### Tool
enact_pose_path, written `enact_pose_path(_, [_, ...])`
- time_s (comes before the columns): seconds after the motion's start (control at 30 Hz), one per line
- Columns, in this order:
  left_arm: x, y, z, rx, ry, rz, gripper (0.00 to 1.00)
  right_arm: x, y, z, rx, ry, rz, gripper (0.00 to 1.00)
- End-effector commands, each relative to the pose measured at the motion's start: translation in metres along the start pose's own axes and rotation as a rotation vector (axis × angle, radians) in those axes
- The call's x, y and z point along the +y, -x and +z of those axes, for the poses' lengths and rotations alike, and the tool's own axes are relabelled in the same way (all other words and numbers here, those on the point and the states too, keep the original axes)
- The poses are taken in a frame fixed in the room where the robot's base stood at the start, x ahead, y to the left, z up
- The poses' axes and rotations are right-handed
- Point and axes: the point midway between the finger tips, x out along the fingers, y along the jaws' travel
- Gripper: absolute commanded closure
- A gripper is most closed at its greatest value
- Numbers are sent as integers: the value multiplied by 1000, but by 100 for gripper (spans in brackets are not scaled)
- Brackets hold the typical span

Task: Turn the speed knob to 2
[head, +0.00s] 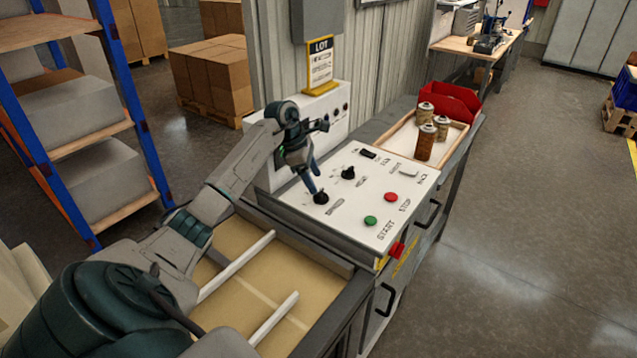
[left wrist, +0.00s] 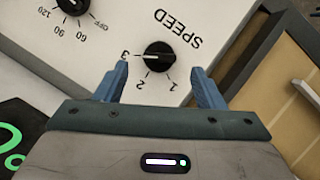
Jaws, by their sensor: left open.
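The black speed knob (left wrist: 160,60) is on the white control panel (left wrist: 118,18), beside the word SPEED and the numbers 1, 2 and 3. Its white pointer line points toward the 3. In the head view the speed knob (head: 321,198) is at the panel's near left part. My left gripper (head: 312,184) is pointed down just over it. In the left wrist view my left gripper (left wrist: 160,84) is open, its blue fingers apart with the knob between and slightly beyond their tips. I cannot tell whether a finger touches it. My right gripper is not in view.
A second knob (head: 348,172), a black switch (head: 367,153), a green START button (head: 371,221) and a red STOP button (head: 391,197) share the panel. A wooden tray (head: 400,142) with brown cartridges (head: 426,142) stands behind. A sign (head: 320,64) stands at the back.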

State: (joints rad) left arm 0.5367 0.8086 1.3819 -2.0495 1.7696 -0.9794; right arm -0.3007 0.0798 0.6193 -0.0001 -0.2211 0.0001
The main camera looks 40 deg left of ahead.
Motion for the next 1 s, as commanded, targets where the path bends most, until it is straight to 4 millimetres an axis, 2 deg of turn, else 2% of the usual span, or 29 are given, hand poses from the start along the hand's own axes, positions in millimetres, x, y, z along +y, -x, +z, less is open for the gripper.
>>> enact_pose_path(0.03, [-1,-7,2,-2,1,-4,37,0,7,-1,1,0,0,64])
enact_pose_path(0.3, [0,-40,1,-3,1,-2,37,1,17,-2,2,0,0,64])
enact_pose_path(0.63, [0,-45,0,-1,0,0,37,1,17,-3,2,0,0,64])
enact_pose_path(0.67, [0,-44,0,-1,0,0,41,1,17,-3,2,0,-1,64])
enact_pose_path(0.87, [0,-44,0,-2,0,0,80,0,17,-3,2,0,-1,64])
enact_pose_path(1.0, [0,-44,1,-2,2,2,81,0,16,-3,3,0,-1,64])
